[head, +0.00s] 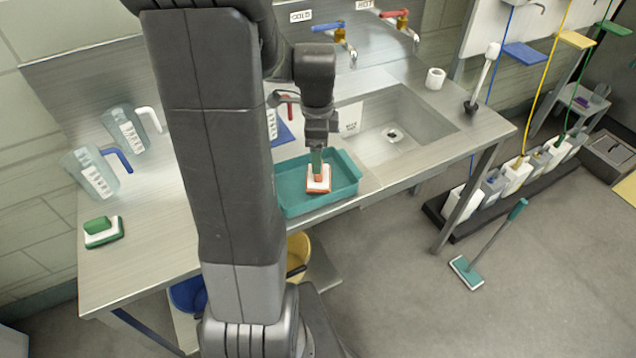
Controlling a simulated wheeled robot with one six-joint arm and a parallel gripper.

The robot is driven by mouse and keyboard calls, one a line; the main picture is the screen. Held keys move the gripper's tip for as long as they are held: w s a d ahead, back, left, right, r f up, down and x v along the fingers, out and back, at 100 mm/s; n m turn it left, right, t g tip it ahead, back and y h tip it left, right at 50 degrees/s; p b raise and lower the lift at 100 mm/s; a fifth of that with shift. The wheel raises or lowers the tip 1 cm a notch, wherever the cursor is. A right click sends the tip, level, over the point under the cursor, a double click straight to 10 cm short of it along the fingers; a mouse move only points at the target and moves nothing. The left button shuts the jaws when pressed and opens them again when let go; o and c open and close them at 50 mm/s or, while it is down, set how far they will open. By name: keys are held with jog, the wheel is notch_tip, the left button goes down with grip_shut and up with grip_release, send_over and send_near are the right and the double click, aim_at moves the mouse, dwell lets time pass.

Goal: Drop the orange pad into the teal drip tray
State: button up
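The orange pad (318,182), with an orange grip on top, a white layer and an orange-brown edge, is under my gripper (318,170). My gripper points down with its fingertips at the pad's grip and appears shut on it. The teal drip tray (341,191) is on the steel counter left of the sink. The pad lies within the tray's outline in the head view; whether it touches the tray floor or hangs just above it cannot be told. My arm hides part of the counter to the left of the tray.
A green and white pad (103,232) lies at the counter's left end. The sink (405,125) is right of the tray. A blue item (283,134) sits behind the tray.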

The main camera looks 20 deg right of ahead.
jog(key=shift+r, duration=0.1)
notch_tip(320, 180, up, 14)
jog(key=shift+f, duration=0.2)
dwell(0.3)
dwell(0.4)
notch_tip(320, 180, down, 14)
jog(key=shift+r, duration=0.1)
notch_tip(320, 180, up, 2)
jog(key=shift+r+p, duration=0.2)
jog(key=shift+p, duration=0.8)
jog(key=shift+r+p, duration=0.55)
jog(key=shift+r, duration=0.15)
jog(key=shift+f, duration=0.15)
